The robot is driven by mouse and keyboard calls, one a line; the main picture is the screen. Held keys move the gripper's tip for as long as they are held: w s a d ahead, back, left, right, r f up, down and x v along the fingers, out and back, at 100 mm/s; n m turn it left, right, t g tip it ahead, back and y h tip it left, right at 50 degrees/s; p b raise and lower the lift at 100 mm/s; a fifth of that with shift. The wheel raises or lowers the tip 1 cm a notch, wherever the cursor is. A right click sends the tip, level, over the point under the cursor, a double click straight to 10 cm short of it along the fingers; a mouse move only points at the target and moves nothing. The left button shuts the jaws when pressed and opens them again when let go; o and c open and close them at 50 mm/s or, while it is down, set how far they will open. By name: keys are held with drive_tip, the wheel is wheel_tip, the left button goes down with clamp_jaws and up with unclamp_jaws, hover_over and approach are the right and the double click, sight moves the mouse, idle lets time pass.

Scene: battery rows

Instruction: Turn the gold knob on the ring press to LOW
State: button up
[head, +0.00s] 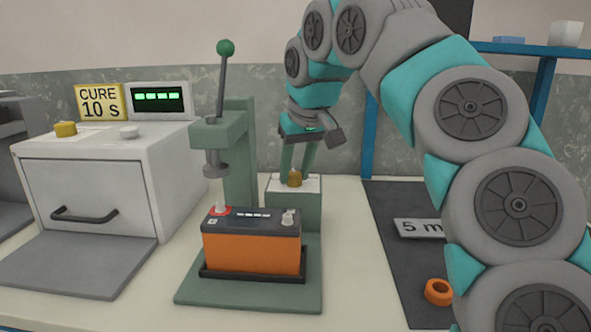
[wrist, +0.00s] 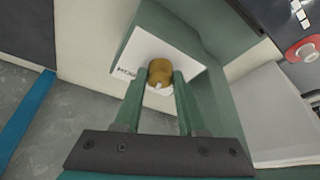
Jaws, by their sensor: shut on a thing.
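The gold knob (head: 295,178) sits on the pale top plate of a green box (head: 293,212), part of the ring press (head: 238,150). In the wrist view the gold knob (wrist: 160,73) is between my two green fingertips, with dark lettering partly visible on the plate to its left. The full label is hidden, so I cannot tell the setting. My gripper (head: 296,172) reaches down from above and is shut on the knob; it also shows in the wrist view (wrist: 158,82). An orange battery (head: 252,248) stands under the press's ram.
A white oven (head: 100,180) with a CURE 10 S sign (head: 99,101) stands at the left. The press's lever (head: 222,80) stands up close to my arm's left. A dark mat (head: 395,260) with an orange ring (head: 438,291) lies at the right.

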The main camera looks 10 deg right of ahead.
clamp_jaws()
drive_tip(key=shift+d+n+g+y, duration=0.15)
drive_tip(key=shift+n+y, duration=0.2)
drive_tip(key=shift+n, duration=0.55)
drive_tip(key=shift+n+g+y, duration=0.15)
drive_tip(key=shift+n+y, duration=0.2)
drive_tip(key=shift+n, duration=0.55)
drive_tip(key=shift+w+n+g+y, duration=0.1)
drive_tip(key=shift+n+g+y, duration=0.2)
drive_tip(key=shift+n, duration=0.8)
drive_tip(key=shift+n+g+y, duration=0.2)
drive_tip(key=shift+n+y, duration=0.2)
drive_tip(key=shift+n, duration=0.7)
idle(0.3)
drive_tip(key=o, duration=0.7)
unclamp_jaws()
